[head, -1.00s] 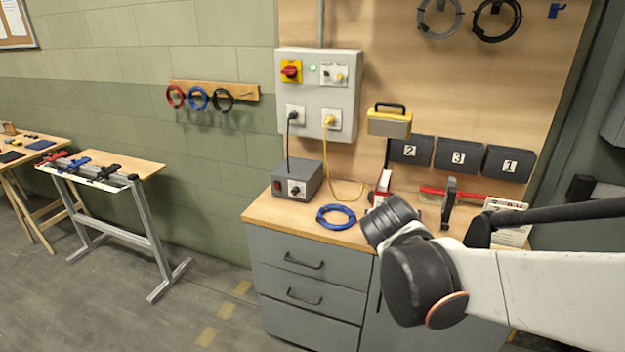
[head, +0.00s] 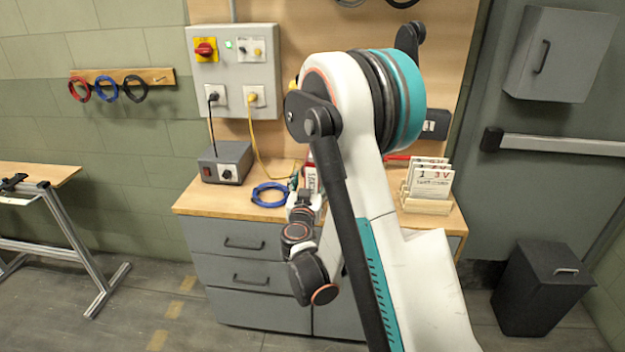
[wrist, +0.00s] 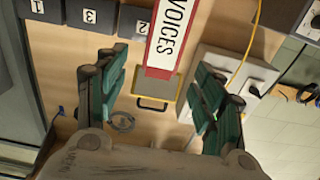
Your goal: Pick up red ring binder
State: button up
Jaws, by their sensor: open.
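Nothing is held. In the head view my gripper is near the binder, but its fingers are hard to make out.
A blue cable coil (head: 270,195) and a grey power box (head: 226,162) lie left of the binder on the bench (head: 188,203). A wooden card holder (head: 426,203) stands to the right. A control panel (head: 235,70) hangs on the wall behind. A dark bin (head: 543,290) stands at right.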

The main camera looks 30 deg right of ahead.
jog(key=b+x, duration=0.3)
jog(key=x, duration=1.1)
jog(key=shift+a+f, duration=0.2)
jog(key=shift+f, duration=0.15)
grip_shut()
